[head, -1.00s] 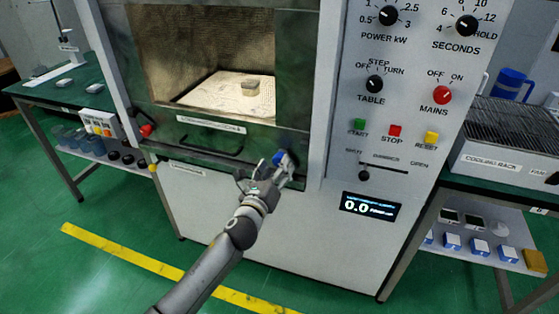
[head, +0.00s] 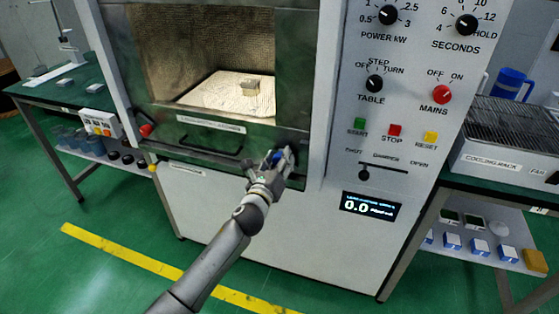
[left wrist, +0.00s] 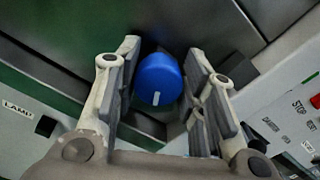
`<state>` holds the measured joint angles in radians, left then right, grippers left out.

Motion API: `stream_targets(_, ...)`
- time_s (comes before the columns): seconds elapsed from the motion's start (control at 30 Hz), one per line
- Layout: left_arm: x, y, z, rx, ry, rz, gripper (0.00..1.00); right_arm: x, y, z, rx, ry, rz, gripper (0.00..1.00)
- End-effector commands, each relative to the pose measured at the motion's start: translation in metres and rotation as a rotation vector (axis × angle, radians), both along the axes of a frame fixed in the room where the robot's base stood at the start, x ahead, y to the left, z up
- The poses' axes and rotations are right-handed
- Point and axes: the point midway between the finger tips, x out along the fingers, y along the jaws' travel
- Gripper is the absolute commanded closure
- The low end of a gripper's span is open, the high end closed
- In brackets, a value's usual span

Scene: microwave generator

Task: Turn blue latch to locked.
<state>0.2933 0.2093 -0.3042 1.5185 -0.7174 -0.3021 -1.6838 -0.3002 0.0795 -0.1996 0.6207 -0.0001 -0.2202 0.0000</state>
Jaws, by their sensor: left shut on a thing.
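The blue latch (head: 278,158) is a round knob at the lower right of the microwave's front, right of the dark door handle (head: 212,148). In the left wrist view the blue latch (left wrist: 158,76) sits between the two finger pads, with a white line on its face pointing down in the picture. My left gripper (head: 280,155) is shut on the blue latch, its fingers on either side of it. In the head view the fingers partly hide the latch. My right gripper is not in view.
The control panel (head: 400,130) with knobs and buttons is to the right, with a display (head: 370,208) below. A cooling rack (head: 500,135) stands far right. The green floor in front is clear.

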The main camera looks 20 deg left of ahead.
Motion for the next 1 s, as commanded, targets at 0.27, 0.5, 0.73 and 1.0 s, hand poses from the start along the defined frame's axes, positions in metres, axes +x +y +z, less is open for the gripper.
stream_targets(0.27, 0.0000, 0.0020, -0.0011, -0.022, 0.003, 0.004, 0.86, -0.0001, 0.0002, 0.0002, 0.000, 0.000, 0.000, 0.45)
stream_targets(0.5, 0.0000, 0.0027, -0.0013, -0.138, 0.008, 0.006, 0.86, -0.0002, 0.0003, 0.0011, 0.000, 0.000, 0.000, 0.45)
stream_targets(0.73, -0.0001, 0.0026, -0.0017, -0.335, 0.016, 0.008, 0.86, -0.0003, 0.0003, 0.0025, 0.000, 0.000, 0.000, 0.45)
stream_targets(1.0, -0.0004, 0.0026, -0.0021, -0.592, 0.026, 0.008, 0.86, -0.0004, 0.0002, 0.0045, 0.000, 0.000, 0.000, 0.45)
